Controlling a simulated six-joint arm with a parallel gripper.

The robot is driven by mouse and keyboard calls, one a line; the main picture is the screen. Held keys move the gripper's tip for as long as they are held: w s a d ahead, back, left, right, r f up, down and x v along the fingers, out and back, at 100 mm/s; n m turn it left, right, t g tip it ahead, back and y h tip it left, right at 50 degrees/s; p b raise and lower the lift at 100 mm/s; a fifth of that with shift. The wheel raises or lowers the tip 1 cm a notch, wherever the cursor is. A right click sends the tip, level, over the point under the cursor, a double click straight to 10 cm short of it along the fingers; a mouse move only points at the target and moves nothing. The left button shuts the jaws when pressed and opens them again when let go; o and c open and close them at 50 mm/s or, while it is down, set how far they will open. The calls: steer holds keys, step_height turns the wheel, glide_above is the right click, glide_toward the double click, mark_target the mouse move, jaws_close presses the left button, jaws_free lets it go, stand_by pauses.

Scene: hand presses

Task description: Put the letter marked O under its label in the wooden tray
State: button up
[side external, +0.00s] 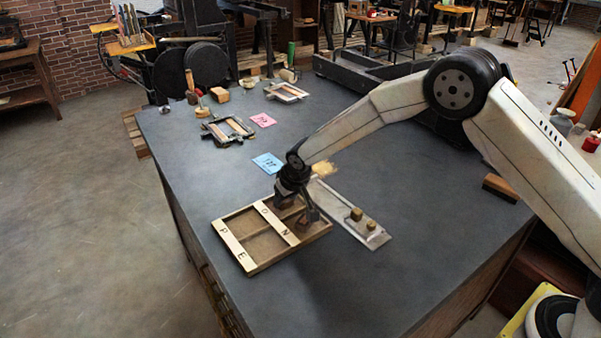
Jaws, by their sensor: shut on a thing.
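The wooden tray (263,268) lies on the dark bench top. One pale strip at its left carries the labels P (224,230) and E (242,255). A second strip across its middle carries O (265,211) and N (287,236). My gripper (300,217) points down at the tray's right part, beside the O and N strip. It is shut on a small brown block (304,223), mostly hidden by the fingers. The block's letter cannot be read. I cannot tell whether it touches the tray floor.
A metal plate (340,209) right of the tray bears two small wooden blocks (356,214). Blue (268,163) and pink (263,120) notes, frames (228,131) and tools lie farther back. A dark-sided block (500,187) lies at the right edge. The bench's front is clear.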

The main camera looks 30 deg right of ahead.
steer(key=shift+f, duration=0.25)
steer(key=o, duration=1.2)
steer(key=shift+o, duration=0.2)
steer(key=v, duration=1.2)
steer(key=shift+r, duration=0.15)
steer(key=shift+d, duration=0.1)
steer(key=s+d+f+g, duration=0.1)
steer(key=s+d, duration=0.5)
steer(key=s, duration=0.7)
steer(key=s+d+f+g, duration=0.1)
steer(key=s+d, duration=0.5)
steer(key=s, duration=0.6)
steer(key=shift+s+m, duration=0.3)
steer(key=shift+s, duration=0.1)
